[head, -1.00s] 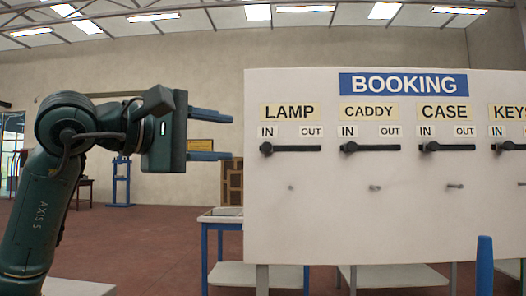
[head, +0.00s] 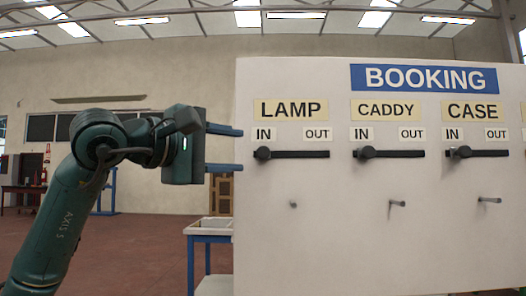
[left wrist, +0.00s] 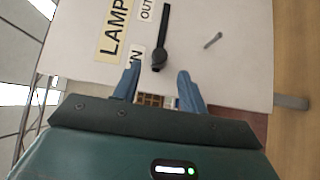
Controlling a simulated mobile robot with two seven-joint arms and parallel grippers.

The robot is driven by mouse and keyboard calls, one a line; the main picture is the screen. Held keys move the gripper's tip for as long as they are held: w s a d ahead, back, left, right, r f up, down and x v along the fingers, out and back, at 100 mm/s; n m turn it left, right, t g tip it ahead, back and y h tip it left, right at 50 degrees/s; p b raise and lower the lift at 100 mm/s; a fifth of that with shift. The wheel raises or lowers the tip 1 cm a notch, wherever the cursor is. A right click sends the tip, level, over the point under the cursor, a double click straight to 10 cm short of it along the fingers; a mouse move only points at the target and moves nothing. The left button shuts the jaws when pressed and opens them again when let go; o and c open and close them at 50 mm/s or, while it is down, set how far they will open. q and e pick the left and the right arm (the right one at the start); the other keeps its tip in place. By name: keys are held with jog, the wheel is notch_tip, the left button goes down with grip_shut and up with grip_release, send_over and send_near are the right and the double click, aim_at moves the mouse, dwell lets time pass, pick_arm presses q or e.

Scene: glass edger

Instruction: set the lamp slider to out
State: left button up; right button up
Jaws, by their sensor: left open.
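The lamp slider (head: 263,154) is a dark knob at the left, IN end of its black horizontal track, under the LAMP label (head: 291,110). The OUT label (head: 317,135) is above the track's right end. My left gripper (head: 240,149) is open and empty at the board's left edge, just left of the knob, with blue fingers one above the other. In the left wrist view the knob (left wrist: 157,66) lies just beyond the fingertips of the gripper (left wrist: 158,72), between their lines. I cannot tell whether they touch the board. My right gripper is not in view.
The white BOOKING board (head: 340,240) also carries the caddy slider (head: 362,153) and case slider (head: 463,152), both at IN, with pegs (head: 293,205) below. A blue-legged table (head: 209,232) stands behind the board's left edge. Open floor lies at left.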

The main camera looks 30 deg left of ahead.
aim_at(260, 152)
pick_arm(q)
jog(key=x, duration=0.8)
jog(key=shift+p, duration=0.4)
grip_shut()
